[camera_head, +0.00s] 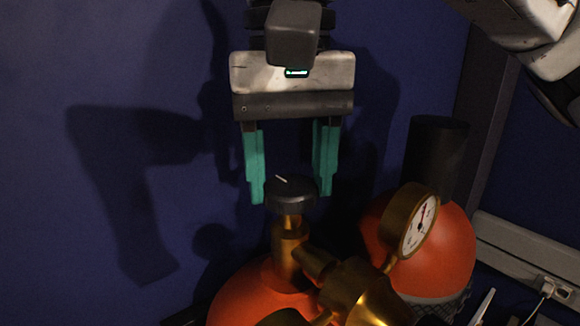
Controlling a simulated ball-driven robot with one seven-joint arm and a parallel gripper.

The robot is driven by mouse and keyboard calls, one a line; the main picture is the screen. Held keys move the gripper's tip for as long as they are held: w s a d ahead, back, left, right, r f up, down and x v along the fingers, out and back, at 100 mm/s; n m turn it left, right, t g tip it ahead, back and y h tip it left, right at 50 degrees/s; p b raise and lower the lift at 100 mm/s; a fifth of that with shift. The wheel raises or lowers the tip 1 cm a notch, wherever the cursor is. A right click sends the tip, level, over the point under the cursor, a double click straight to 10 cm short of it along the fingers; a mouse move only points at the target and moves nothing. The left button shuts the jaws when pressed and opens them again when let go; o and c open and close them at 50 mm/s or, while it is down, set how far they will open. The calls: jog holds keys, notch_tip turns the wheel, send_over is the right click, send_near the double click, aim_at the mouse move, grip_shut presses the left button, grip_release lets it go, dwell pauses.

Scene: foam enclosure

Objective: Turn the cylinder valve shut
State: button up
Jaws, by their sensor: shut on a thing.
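The cylinder valve knob (292,195) is a dark round handwheel with a short pale mark on its top. It sits on a brass valve stem (289,248) above an orange cylinder (238,300). My gripper (291,195) points down over the knob, its two teal fingers on either side of it. The fingers are shut on the knob near their tips. The far side of the knob is hidden.
A brass pressure gauge (417,224) stands right of the valve, above a brass regulator body (360,290). A second orange cylinder (450,250) with a black cap (436,150) is behind it. A dark blue wall (60,60) is close behind my gripper.

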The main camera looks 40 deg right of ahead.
aim_at(290, 185)
dwell(0.4)
jog(key=o, duration=1.1)
jog(key=shift+c, duration=0.2)
jog(key=shift+r, duration=0.1)
notch_tip(290, 185, up, 11)
jog(key=b, duration=0.1)
jog(key=shift+f, duration=0.2)
